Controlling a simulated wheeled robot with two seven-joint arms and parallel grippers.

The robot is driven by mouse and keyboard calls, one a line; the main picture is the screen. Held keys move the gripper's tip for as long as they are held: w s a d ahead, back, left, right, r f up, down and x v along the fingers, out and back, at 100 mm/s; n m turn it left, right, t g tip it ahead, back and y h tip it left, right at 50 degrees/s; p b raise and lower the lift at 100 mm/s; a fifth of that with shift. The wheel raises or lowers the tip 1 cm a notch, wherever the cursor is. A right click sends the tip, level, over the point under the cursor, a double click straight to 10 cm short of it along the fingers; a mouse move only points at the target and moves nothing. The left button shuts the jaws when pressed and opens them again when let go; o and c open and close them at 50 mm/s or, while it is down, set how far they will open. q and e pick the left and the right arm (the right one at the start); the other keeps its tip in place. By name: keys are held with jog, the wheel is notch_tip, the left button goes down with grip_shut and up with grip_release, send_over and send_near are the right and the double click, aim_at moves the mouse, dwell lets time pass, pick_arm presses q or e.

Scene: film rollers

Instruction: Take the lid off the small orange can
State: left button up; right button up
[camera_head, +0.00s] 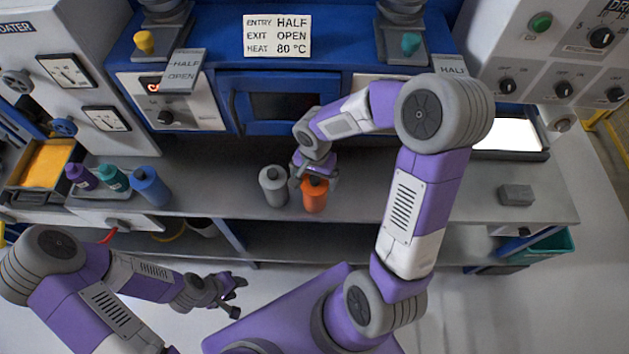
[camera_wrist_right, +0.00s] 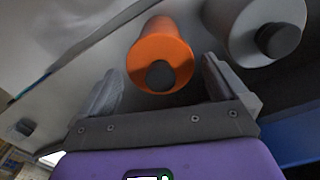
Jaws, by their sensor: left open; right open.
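The small orange can (camera_head: 315,198) stands on the grey bench top, with a dark round lid knob on top. In the right wrist view the can (camera_wrist_right: 153,48) shows its dark knob (camera_wrist_right: 160,75) between my fingers. My right gripper (camera_head: 305,178) is open just above the orange can; in the wrist view its fingers (camera_wrist_right: 160,88) lie on either side of the knob, apart from it. My left gripper (camera_head: 228,286) is open and empty, low over the floor in front of the bench.
A grey can (camera_head: 272,188) stands close left of the orange can, and also shows in the wrist view (camera_wrist_right: 250,20). Purple, teal and blue bottles (camera_head: 150,186) stand at the left. A grey block (camera_head: 515,194) lies at the right. The bench between is clear.

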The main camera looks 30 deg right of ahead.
jog(key=shift+f, duration=0.15)
jog(key=c, duration=0.9)
